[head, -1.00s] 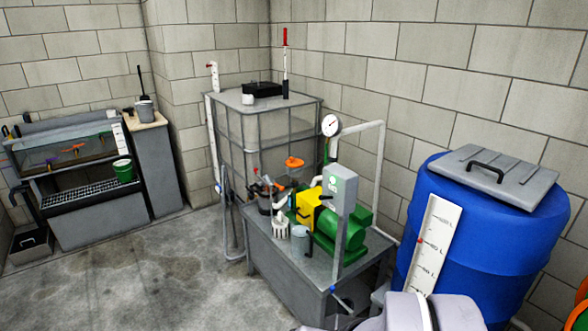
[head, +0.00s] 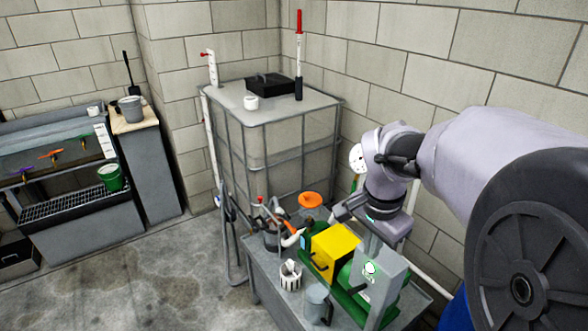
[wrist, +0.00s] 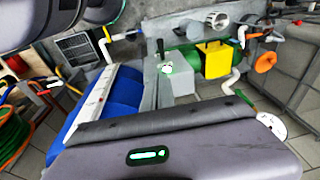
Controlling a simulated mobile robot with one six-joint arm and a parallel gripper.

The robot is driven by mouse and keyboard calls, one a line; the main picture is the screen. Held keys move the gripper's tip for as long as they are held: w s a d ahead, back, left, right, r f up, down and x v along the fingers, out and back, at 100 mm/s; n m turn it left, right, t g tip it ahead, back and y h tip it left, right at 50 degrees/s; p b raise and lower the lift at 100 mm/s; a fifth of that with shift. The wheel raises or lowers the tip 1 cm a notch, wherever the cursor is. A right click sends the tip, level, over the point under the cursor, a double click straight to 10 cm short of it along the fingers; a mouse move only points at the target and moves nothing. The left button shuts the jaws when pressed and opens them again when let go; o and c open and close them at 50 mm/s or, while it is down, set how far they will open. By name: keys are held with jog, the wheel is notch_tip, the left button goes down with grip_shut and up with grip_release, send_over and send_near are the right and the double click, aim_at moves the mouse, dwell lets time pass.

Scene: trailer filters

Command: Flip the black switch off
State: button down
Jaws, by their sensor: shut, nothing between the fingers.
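A grey control box (head: 382,272) with a round green-and-white mark (head: 370,268) stands on a post in front of the green pump (head: 346,285). The box also shows in the wrist view (wrist: 182,84). I cannot make out the black switch for sure; a small dark upright piece (wrist: 160,47) shows beside the box in the wrist view, but I cannot tell if it is the switch. My gripper (head: 342,212) is shut and empty, above and behind the box in the head view. Its fingertips are small and partly hard to make out there.
A caged tank (head: 285,150) stands behind. A blue drum (wrist: 112,98) is beside the bench. Open floor (head: 150,275) lies to the left.

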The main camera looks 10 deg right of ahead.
jog(key=b, duration=0.4)
send_over(358, 288)
jog(key=d, duration=0.1)
jog(key=f, duration=1.1)
jog(key=shift+s, duration=0.35)
jog(key=shift+w+a+f+b, duration=0.1)
jog(key=shift+a+f+b, duration=0.2)
jog(key=shift+f, duration=0.25)
jog(key=shift+a+f+b, duration=0.2)
jog(key=shift+f+b, duration=0.05)
jog(key=shift+f, duration=0.3)
jog(key=shift+a+f, duration=0.2)
jog(key=shift+f, duration=0.2)
